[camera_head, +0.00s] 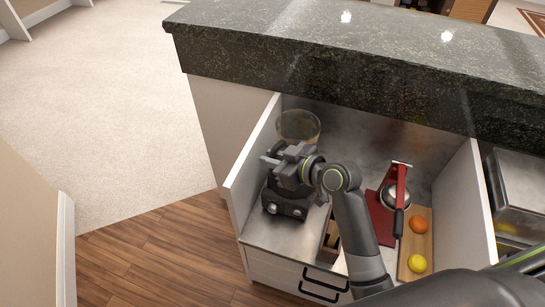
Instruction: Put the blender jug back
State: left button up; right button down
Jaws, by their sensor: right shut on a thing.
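The blender jug (299,124) is a clear, amber-tinted vessel at the back left of the counter recess. My right gripper (283,156) is in front of it, shut on the jug; the gripper body hides the grip itself and the jug's lower part. The dark blender base (287,204), with knobs on its front, stands on the steel counter just below and in front of the gripper in the picture. I cannot tell the exact gap between jug and base. My left gripper is out of view.
White side walls (250,160) and a raised dark stone bar top (370,75) enclose the recess. A red citrus press (384,214) and a wooden board (412,257) with an orange (418,224) and a lemon (417,263) stand right of my arm. A small wooden box (332,238) is partly hidden.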

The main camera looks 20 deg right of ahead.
jog(key=shift+f, duration=0.1)
jog(key=c, duration=1.4)
grip_release()
jog(key=v, duration=1.2)
jog(key=shift+b, duration=0.3)
jog(key=shift+s, duration=0.15)
